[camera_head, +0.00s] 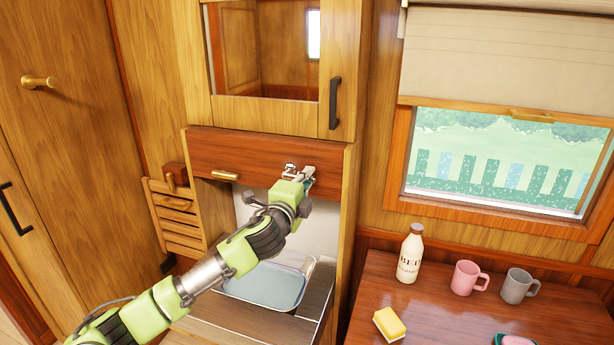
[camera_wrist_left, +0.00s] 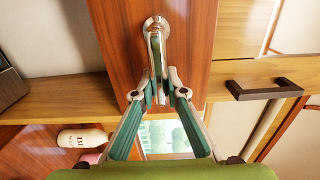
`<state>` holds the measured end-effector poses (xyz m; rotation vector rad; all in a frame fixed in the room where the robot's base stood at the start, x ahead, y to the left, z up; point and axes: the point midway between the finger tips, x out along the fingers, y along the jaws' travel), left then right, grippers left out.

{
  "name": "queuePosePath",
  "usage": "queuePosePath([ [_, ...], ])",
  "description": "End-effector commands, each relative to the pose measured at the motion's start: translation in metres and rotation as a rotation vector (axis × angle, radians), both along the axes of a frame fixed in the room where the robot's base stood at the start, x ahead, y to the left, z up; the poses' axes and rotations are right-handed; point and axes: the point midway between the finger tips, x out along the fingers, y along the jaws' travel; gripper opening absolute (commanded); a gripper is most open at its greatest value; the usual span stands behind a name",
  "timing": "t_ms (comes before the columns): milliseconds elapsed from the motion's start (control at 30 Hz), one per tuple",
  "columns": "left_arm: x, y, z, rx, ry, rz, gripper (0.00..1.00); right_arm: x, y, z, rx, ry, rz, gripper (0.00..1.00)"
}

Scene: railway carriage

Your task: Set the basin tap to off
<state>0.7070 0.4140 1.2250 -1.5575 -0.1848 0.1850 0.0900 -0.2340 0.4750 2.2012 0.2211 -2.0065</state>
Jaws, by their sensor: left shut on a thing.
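The basin tap has a small chrome lever on a round mount, which is fixed to the red-brown wooden panel. The lever (camera_wrist_left: 154,42) stands out from the panel at the top of the left wrist view. My left gripper (camera_head: 302,174) reaches up to the panel above the basin. In the left wrist view its fingertips (camera_wrist_left: 159,82) are closed about the lever's end. The fingers hide part of the lever in the head view. The pale blue-grey basin (camera_head: 262,290) lies below, partly behind my left arm. My right gripper is not in view.
A mirror cabinet with a black handle (camera_head: 335,103) is above the panel. A wooden rack (camera_head: 180,222) is at the left. On the right table (camera_head: 450,320) stand a milk bottle (camera_head: 410,254), pink mug (camera_head: 467,277), grey mug (camera_head: 517,287) and yellow sponge (camera_head: 389,324).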

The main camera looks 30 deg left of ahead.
Motion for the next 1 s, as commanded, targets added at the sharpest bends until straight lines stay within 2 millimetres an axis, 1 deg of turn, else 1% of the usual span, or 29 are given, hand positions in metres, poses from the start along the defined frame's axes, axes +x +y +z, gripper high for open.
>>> queuePosePath([
  [400, 0.000, 0.000, -0.003, 0.014, 0.006, 0.000, 0.00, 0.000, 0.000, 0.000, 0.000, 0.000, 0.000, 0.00],
  [433, 0.000, 0.000, -0.003, 0.015, 0.007, 0.000, 0.20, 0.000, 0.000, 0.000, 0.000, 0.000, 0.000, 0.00],
  [467, 0.000, 0.000, -0.003, 0.014, 0.006, 0.000, 0.28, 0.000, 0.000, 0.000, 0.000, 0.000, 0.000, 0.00],
  [500, 0.000, 0.000, -0.003, 0.014, 0.006, 0.000, 0.31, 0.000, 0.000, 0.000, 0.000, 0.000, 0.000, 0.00],
  [733, 0.000, 0.000, -0.002, 0.010, 0.005, 0.000, 0.31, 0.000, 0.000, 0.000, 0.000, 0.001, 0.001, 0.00],
  [833, -0.001, 0.000, -0.002, 0.010, 0.004, 0.000, 0.31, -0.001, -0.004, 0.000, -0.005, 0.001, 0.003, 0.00],
  [933, -0.006, -0.001, -0.002, 0.010, 0.005, 0.000, 0.31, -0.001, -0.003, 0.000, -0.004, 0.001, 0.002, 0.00],
  [1000, -0.014, -0.003, -0.003, 0.010, 0.005, 0.000, 0.31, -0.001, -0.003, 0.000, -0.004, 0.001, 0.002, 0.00],
])
